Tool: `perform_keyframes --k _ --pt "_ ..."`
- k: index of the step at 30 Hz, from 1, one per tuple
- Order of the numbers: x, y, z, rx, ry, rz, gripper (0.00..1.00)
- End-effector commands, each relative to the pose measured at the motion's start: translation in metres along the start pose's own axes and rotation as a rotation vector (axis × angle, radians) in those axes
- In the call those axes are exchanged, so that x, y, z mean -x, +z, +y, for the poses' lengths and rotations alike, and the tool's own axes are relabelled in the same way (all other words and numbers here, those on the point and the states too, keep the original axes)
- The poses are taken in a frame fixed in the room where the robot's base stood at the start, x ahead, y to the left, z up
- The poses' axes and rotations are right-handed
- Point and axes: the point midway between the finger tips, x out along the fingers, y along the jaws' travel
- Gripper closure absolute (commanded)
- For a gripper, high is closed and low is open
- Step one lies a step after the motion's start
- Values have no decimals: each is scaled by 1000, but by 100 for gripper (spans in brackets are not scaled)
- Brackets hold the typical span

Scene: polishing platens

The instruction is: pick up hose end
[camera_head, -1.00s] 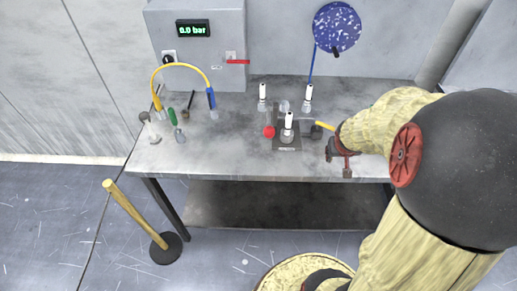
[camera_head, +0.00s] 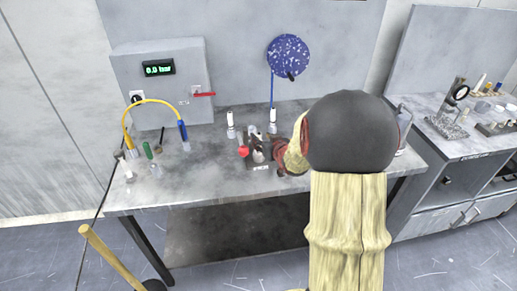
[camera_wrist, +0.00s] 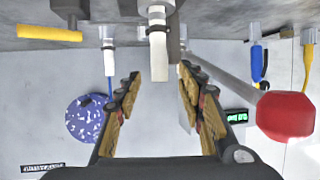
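Several white-topped fittings stand on the bench. One (camera_wrist: 158,50) sits between and just beyond my gripper's fingertips in the wrist view. My gripper (camera_wrist: 158,78) is open and empty, its two fingers on either side of that fitting's line without visible contact. In the head view my gripper (camera_head: 268,150) is at the small fixture, partly hidden by my arm. A yellow hose (camera_head: 152,102) arches at the left, with a blue end (camera_head: 183,131) down at the bench. I cannot tell which is the task's hose end.
A red ball knob (camera_wrist: 286,116) is close beside the fingers, also seen in the head view (camera_head: 243,152). A yellow stub (camera_wrist: 50,33) lies on the other side. A grey box with a display (camera_head: 159,68) stands behind.

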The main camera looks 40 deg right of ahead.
Motion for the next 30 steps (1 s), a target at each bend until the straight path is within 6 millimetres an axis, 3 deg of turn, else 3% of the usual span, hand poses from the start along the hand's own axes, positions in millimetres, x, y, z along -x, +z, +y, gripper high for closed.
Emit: perform_keyframes --k 7,17,30 --pt "-35 2 0 -1 0 -2 61" --pt "-39 0 1 0 1 -1 62" --pt "-39 0 0 0 1 -1 86"
